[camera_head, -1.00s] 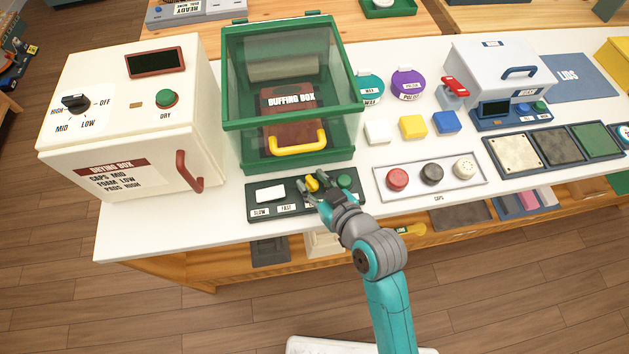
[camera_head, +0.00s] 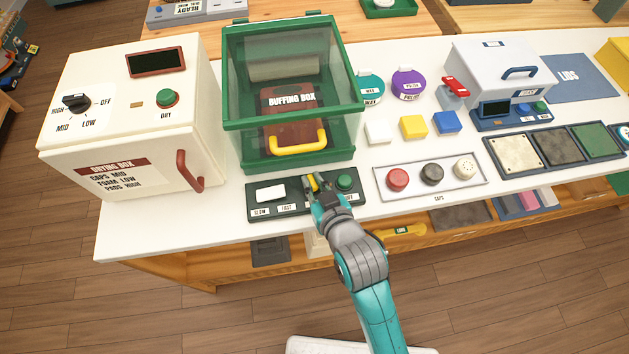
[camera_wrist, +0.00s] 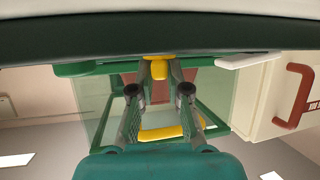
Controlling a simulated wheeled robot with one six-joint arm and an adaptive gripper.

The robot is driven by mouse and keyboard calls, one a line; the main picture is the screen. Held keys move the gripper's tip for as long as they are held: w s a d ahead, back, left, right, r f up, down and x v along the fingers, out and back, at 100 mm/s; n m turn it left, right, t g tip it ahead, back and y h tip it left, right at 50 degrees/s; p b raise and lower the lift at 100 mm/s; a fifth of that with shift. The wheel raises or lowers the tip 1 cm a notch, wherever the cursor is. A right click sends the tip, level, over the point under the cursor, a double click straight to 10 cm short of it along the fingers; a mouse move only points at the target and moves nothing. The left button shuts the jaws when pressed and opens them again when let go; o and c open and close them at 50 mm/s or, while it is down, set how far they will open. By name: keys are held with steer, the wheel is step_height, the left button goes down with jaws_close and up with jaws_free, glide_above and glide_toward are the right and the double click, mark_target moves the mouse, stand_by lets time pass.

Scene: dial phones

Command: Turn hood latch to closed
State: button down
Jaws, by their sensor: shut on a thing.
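The hood latch is a small yellow knob (camera_head: 314,182) on the dark green control panel (camera_head: 262,212) in front of the green-framed buffing box. My gripper (camera_head: 314,184) has its fingers on either side of the knob and is shut on it. In the wrist view, which looks upside down, the yellow knob (camera_wrist: 159,69) sits between the two fingertips (camera_wrist: 160,72). The fingers partly hide the knob and its labels in the head view, so I cannot read its setting. The clear green hood (camera_head: 238,118) is down over the buffing box.
A white slider block (camera_head: 270,193) lies left of the latch and a green button (camera_head: 345,182) close to its right. The white drying box (camera_head: 120,120) stands at the left. A tray with caps (camera_head: 465,185) lies to the right.

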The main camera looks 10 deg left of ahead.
steer(key=shift+s+a+f+m+t+h, duration=0.15)
steer(key=shift+m+t+h, duration=0.25)
steer(key=shift+m+h, duration=0.9)
steer(key=shift+h, duration=0.1)
steer(key=c, duration=1.1)
jaws_free()
steer(key=shift+c, duration=0.2)
steer(key=v, duration=1.1)
steer(key=shift+s, duration=0.45)
